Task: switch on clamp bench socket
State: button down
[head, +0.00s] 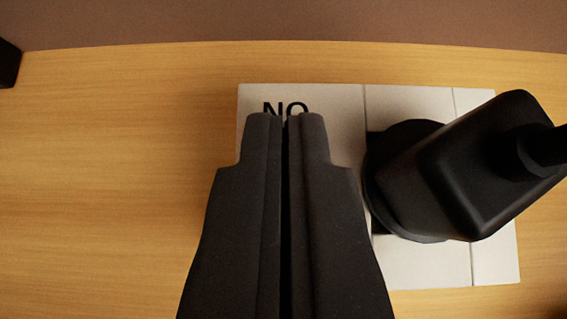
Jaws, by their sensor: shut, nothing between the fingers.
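The white socket panel (420,268) lies on the wooden surface, right of the middle of the head view. A black plug (470,165) with a cable sits on its right part and covers the outlet under it. Dark letters reading "NO" (285,107) show on the panel's left part, partly hidden behind my fingertips. My gripper (286,118) is shut and empty, its tips over the panel's left part, just left of the plug. I cannot tell whether the tips touch the panel. Any switch under my fingers is hidden.
The wooden surface (110,170) is clear to the left of the panel. A brown-grey band (290,22) runs along the far edge. A dark object (8,63) shows at the far left edge. The plug's cable leaves to the right.

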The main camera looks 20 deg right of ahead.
jog(key=shift+w, duration=0.1)
jog(key=shift+w+d+r, duration=0.1)
jog(key=shift+w+d, duration=0.3)
jog(key=shift+w, duration=0.2)
jog(key=shift+r, duration=0.1)
jog(key=shift+r, duration=0.25)
jog(key=r, duration=0.3)
jog(key=shift+w+r+p, duration=0.15)
jog(key=shift+w+p, duration=0.1)
jog(key=shift+p, duration=0.15)
jog(key=w+r+p+v, duration=0.1)
jog(key=p+v, duration=0.1)
jog(key=v, duration=0.7)
jog(key=shift+s+d+r, duration=0.2)
jog(key=shift+d+r, duration=0.05)
jog(key=shift+r, duration=0.25)
